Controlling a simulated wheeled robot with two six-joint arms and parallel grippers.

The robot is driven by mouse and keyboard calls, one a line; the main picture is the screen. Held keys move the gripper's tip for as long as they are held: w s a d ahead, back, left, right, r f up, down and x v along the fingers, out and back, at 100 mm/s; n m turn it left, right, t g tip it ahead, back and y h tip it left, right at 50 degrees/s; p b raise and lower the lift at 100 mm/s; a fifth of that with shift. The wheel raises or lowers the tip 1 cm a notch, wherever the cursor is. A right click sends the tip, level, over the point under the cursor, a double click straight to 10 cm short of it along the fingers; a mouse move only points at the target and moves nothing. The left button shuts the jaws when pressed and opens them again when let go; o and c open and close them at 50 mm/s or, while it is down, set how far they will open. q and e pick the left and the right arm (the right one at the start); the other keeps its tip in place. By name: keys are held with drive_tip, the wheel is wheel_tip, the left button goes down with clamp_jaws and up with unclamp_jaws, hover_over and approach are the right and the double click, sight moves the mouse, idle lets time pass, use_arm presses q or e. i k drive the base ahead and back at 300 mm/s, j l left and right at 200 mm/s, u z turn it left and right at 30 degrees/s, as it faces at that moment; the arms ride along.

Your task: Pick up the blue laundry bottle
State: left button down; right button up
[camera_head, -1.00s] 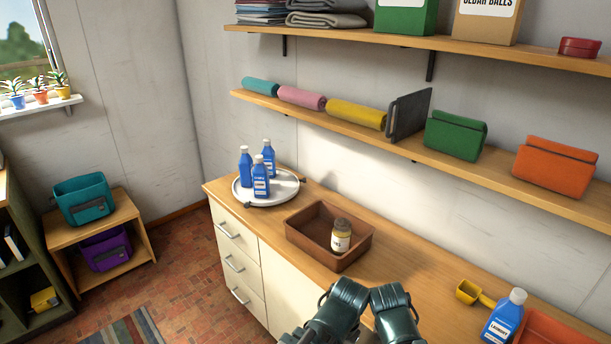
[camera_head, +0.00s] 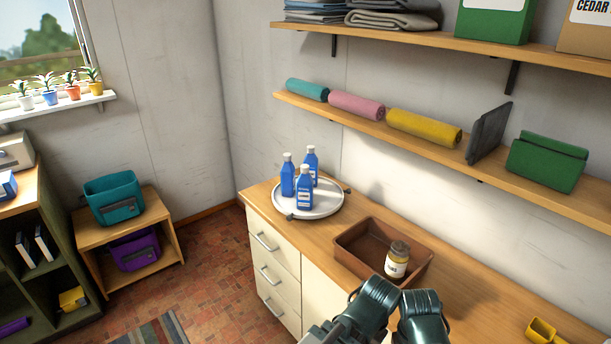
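Three blue bottles with white caps (camera_head: 304,194) stand upright, close together, on a round white tray (camera_head: 330,204) at the far left end of the counter. Their labels are too small to read. No blue bottle shows elsewhere in view now. The dark green ends of my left arm (camera_head: 372,300) and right arm (camera_head: 423,315) are side by side at the bottom, in front of the brown bin. They are well apart from the bottles. No fingers can be made out on either, and nothing is seen held.
A brown bin (camera_head: 350,262) holding a white-labelled jar (camera_head: 397,262) sits on the wooden counter between my arms and the tray. A yellow scoop (camera_head: 541,329) lies at the lower right. A shelf with rolled cloths (camera_head: 424,127) runs above. Bare counter lies right of the bin.

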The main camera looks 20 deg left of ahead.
sight(288, 173)
drive_tip(key=i+j, duration=0.15)
drive_tip(key=j, duration=0.3)
drive_tip(key=i+j+z, duration=0.15)
drive_tip(key=j, duration=0.3)
drive_tip(key=i+j, duration=0.15)
drive_tip(key=j, duration=0.35)
drive_tip(key=i+j+z, duration=0.1)
drive_tip(key=j, duration=0.35)
drive_tip(key=i+j, duration=0.15)
drive_tip(key=j, duration=0.35)
drive_tip(key=i+j+z, duration=0.15)
drive_tip(key=j, duration=0.8)
drive_tip(key=i+z, duration=0.05)
